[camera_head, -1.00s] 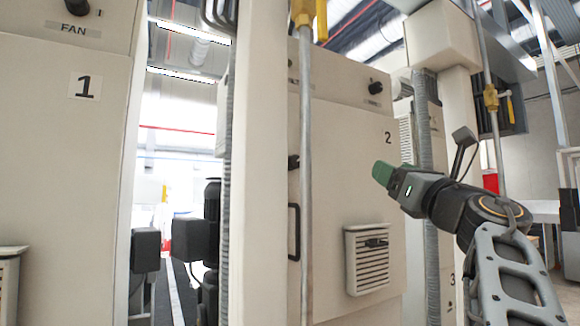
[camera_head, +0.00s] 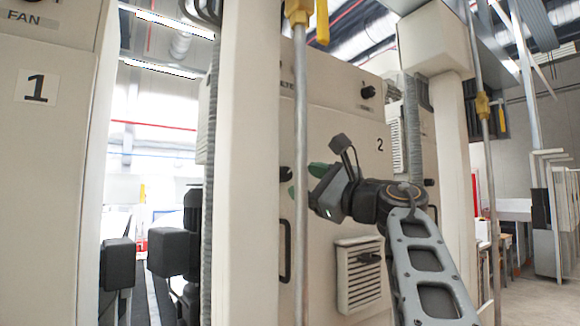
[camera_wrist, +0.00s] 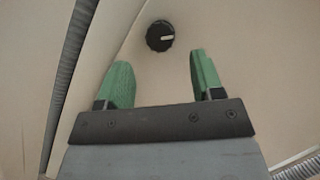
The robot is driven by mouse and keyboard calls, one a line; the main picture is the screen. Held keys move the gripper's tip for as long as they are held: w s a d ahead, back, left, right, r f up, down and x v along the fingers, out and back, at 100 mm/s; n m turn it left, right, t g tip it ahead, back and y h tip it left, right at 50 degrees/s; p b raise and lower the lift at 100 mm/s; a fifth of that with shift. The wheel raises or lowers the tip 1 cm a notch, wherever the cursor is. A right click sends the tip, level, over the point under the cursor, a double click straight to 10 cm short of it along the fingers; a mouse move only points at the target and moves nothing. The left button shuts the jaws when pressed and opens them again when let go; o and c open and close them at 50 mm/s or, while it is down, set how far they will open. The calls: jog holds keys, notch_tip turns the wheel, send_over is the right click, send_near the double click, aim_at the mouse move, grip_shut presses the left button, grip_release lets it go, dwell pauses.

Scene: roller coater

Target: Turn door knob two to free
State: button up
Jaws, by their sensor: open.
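The cabinet door marked 2 (camera_head: 345,210) carries a small round black knob (camera_head: 286,173) at its left edge, above a black handle. In the wrist view the same knob (camera_wrist: 160,37) shows a pale pointer mark lying roughly horizontal. My gripper (camera_head: 305,179) has green fingertips and is just right of the knob in the head view. In the wrist view my gripper (camera_wrist: 158,72) is open and empty, with the knob lying ahead of the gap between the fingertips. The fingers do not appear to touch it.
Another black knob (camera_head: 367,92) is on the panel above door 2. A vertical pipe (camera_head: 301,150) with a yellow valve and a pale post (camera_head: 248,180) stand close on the left. A vent box (camera_head: 361,270) sticks out below my gripper.

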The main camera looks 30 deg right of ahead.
aim_at(289, 176)
jog(key=shift+p+x, duration=1)
jog(key=shift+x, duration=1.55)
jog(key=shift+c, duration=0.2)
jog(key=c, duration=0.9)
